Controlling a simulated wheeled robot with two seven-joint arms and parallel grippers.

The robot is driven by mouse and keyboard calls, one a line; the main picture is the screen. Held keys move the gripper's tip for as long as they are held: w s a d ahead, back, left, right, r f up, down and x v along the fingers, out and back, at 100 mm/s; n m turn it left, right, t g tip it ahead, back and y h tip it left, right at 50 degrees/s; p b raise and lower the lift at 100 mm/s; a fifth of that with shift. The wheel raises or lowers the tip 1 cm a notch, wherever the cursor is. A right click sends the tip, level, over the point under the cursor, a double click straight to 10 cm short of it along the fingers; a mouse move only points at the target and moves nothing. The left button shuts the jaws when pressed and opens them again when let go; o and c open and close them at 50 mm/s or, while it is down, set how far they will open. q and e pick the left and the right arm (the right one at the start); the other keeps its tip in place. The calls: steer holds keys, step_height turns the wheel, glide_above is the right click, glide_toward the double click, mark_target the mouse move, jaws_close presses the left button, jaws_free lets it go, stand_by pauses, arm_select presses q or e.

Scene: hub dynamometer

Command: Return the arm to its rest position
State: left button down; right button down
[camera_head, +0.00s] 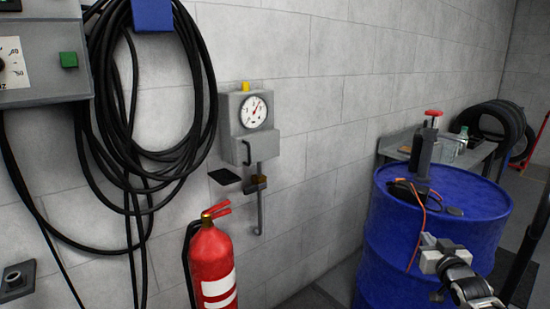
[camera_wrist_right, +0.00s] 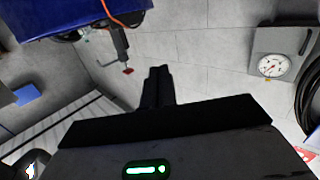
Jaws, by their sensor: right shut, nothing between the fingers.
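My right arm comes in at the lower right of the head view. Its gripper (camera_head: 431,245) is in front of the blue drum (camera_head: 395,235), its fingers shut and empty. In the right wrist view the closed dark fingers (camera_wrist_right: 157,85) point towards the grey wall, with nothing between them. The scene appears upside down there, with the drum (camera_wrist_right: 75,18) at the upper left. My left gripper is in neither view.
A black device with a red knob (camera_head: 433,113) and an orange cable stand on the drum. A red extinguisher (camera_head: 212,262), gauge box (camera_head: 234,140) and coiled black hose (camera_head: 203,110) are along the wall. Tyres (camera_head: 490,118) and a bench (camera_head: 395,142) are behind the drum.

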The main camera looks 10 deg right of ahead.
steer(key=s+a+f+n+g+y, duration=0.45)
steer(key=s+a+f+n, duration=0.25)
steer(key=s+a+f, duration=0.9)
steer(key=s+a+f+n+g+y, duration=0.3)
steer(key=s+a+n, duration=0.1)
steer(key=s+a, duration=0.85)
steer(key=a+m+t, duration=0.1)
steer(key=a+m, duration=0.4)
steer(key=a, duration=0.5)
steer(key=shift+w, duration=0.35)
steer(key=shift+d+r, duration=0.1)
